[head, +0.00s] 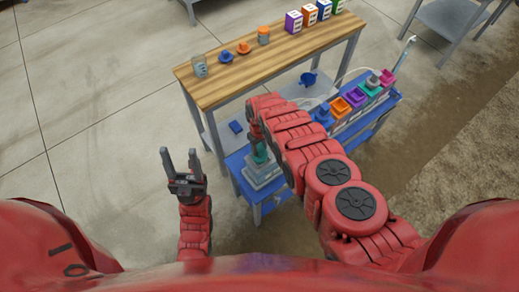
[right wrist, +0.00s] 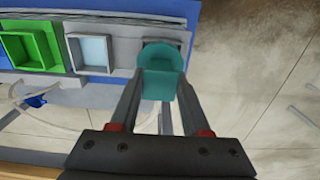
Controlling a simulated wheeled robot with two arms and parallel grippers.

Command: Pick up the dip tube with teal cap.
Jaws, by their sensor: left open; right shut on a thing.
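The teal cap (right wrist: 162,72) of the dip tube is between the two fingers of my right gripper (right wrist: 160,95), which is shut on it. In the head view the teal cap (head: 260,156) shows below my right gripper (head: 258,140), just above a grey block-like holder (head: 262,173) at the near end of the blue bench. I cannot make out the tube under the cap, or whether it is clear of the holder. My left gripper (head: 180,160) is open and empty, left of the bench and pointing up in the picture.
A wooden shelf (head: 240,85) holds a glass jar (head: 199,66), small blue and orange caps and several coloured boxes. A green one (right wrist: 28,48) shows in the wrist view.

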